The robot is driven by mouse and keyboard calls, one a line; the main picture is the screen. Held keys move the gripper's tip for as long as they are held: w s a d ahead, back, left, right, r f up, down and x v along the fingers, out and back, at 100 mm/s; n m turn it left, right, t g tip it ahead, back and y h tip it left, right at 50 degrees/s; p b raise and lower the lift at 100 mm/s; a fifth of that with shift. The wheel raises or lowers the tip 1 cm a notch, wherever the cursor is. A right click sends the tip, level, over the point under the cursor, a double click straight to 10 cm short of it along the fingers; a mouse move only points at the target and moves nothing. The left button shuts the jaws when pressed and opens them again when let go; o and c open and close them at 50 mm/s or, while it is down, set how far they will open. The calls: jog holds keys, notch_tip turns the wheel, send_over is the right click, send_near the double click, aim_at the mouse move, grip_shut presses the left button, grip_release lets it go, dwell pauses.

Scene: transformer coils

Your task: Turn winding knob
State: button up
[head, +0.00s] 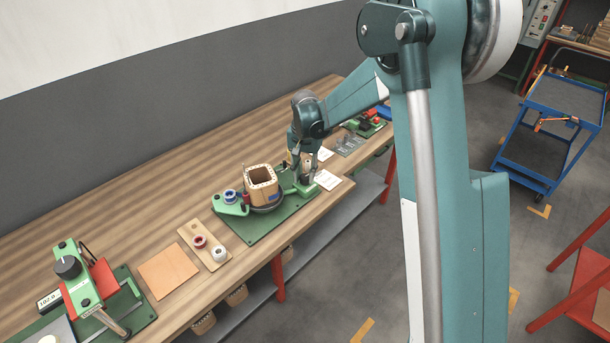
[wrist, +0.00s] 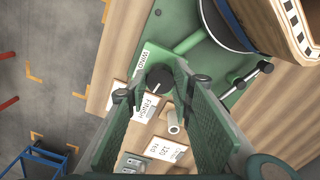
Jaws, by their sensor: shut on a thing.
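The winding knob (wrist: 158,80) is a round black knob with a white pointer line. In the wrist view it sits on the green winder (wrist: 200,60) beside a WIND label. My gripper (wrist: 154,88) has its fingers on either side of the knob and is shut on it. In the head view my gripper (head: 302,172) is lowered at the right end of the winder's green base (head: 243,238), and it hides the knob. The square wooden coil former (head: 261,185) stands upright on the dark round turntable to the left of my gripper.
Blue and white spools (head: 231,196) sit on the winder's left side. A wooden board (head: 189,238) holds red and white spools. A FINISH label (wrist: 151,107) and a "120 red" card (wrist: 166,149) lie close to my fingers. An orange-brown sheet (head: 168,270) lies farther left.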

aim_at(305, 177)
jog(key=shift+s+a, duration=0.1)
dwell(0.7)
jog(key=o, duration=0.9)
jog(key=shift+r, duration=6.05)
